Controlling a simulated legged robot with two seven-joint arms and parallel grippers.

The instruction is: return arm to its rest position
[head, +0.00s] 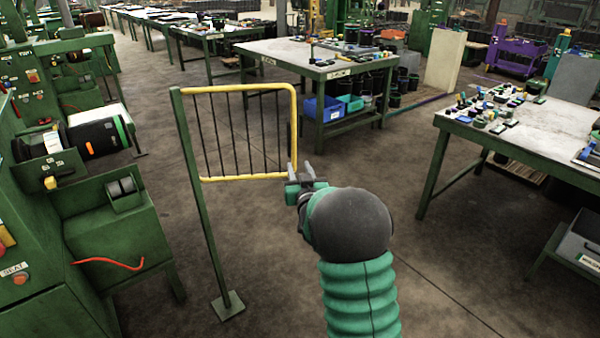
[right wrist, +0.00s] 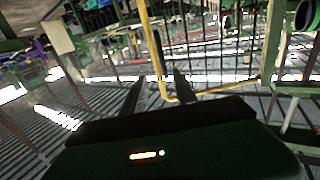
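My right arm comes in from the bottom of the head view in a green ribbed sleeve, with a dark rounded wrist. My right gripper (head: 304,176) is near the lower right corner of a yellow-framed gate (head: 240,178). In the right wrist view its two dark fingers (right wrist: 159,92) stand apart with nothing held between them. The gate's yellow upright and lower corner (right wrist: 168,97) show beyond and between the fingertips; I cannot tell whether they touch. My left arm and gripper are not in view.
The gate hangs from a green post (head: 202,200). A green machine (head: 115,235) stands at the left. A worktable (head: 325,62) stands behind the gate, and another table (head: 545,125) with small parts is at the right. The floor between gate and right table is clear.

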